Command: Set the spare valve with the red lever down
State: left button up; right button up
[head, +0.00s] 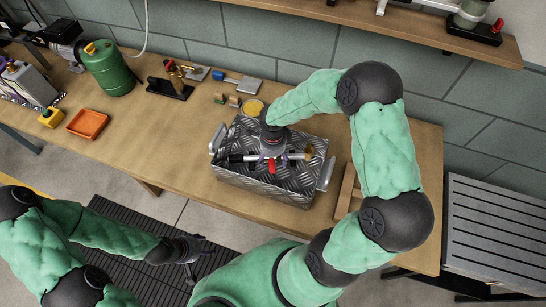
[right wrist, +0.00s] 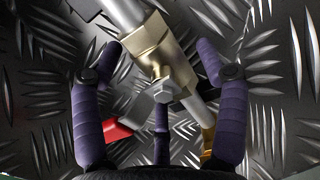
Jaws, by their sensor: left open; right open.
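The spare valve (right wrist: 172,68) has a brass body, grey pipe ends and a red lever (right wrist: 116,130). It lies in a metal checker-plate box (head: 262,188) on the bench; its red lever also shows in the head view (head: 271,166). My right gripper (right wrist: 164,60) is over the box, with its purple fingers open and spread on both sides of the valve. I cannot tell whether a finger touches it. My right wrist hides part of the valve in the head view. My left gripper (head: 198,252) is open and empty, low in front of the bench.
On the wooden bench (head: 140,140) stand a green canister (head: 109,69), an orange tray (head: 87,123) and a black stand with a brass fitting (head: 170,88). A yellow round lid (head: 253,107) lies behind the box. A shelf (head: 400,20) overhangs the back. Bench left of the box is clear.

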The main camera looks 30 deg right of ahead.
notch_tip(320, 180, up, 12)
jog(key=p, duration=0.2)
